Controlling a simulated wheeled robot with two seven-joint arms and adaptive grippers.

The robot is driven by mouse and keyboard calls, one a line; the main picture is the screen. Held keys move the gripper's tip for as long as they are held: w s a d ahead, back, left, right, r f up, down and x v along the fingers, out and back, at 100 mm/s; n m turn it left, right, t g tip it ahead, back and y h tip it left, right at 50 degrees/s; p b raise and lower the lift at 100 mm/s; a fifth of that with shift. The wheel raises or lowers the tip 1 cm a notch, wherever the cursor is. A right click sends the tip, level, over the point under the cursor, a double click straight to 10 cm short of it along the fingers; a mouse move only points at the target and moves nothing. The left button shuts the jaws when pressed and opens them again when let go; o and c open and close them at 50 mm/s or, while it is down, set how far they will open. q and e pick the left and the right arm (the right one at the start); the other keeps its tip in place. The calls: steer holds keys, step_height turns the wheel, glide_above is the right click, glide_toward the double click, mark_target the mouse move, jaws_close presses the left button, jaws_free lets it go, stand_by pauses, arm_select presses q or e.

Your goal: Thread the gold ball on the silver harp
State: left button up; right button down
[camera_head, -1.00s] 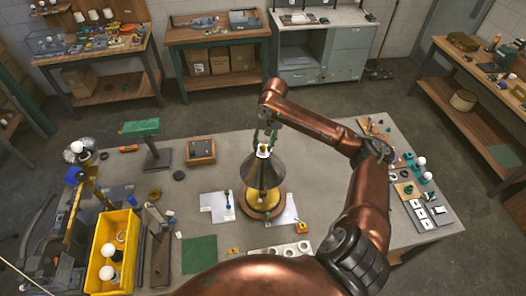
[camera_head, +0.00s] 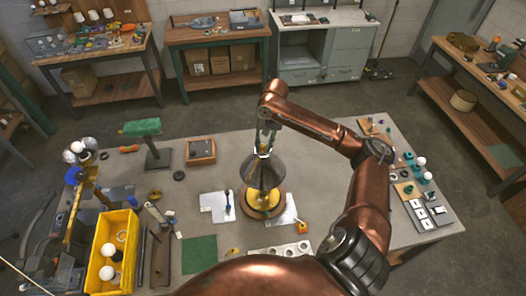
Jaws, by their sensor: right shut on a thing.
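My right gripper (camera_head: 264,147) points down over the top of a lamp near the middle of the table. It is shut on a small gold thing, the gold ball (camera_head: 264,153), which is mostly hidden between the fingers. The lamp has a dark grey cone shade (camera_head: 263,174) and stands upright on a round wooden and yellow base (camera_head: 264,206). The silver harp cannot be made out; the fingers and shade cover its place. Whether the ball touches the harp's top cannot be told. My left gripper is not in view.
A yellow bin (camera_head: 106,287) with white bulbs stands at the front left. A green-topped desk lamp (camera_head: 142,128) and a wooden box (camera_head: 201,151) stand behind the lamp, to the left. Small parts lie along the right edge, beyond my right arm. White sheets lie around the lamp base.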

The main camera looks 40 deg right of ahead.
steer(key=m, duration=0.5)
steer(key=shift+s+a+f+m+h, duration=0.1)
steer(key=shift+a+f+m+h, duration=0.05)
steer(key=shift+m+h, duration=0.15)
steer(key=m, duration=0.3)
steer(key=m+h, duration=0.1)
steer(key=m, duration=0.3)
steer(key=shift+s+a+f+t, duration=0.1)
steer(key=shift+f+t, duration=0.05)
steer(key=shift+t, duration=0.15)
steer(key=c, duration=1.8)
jaws_free()
steer(key=shift+o, duration=0.9)
steer(key=shift+w, duration=0.2)
steer(key=shift+s, duration=0.1)
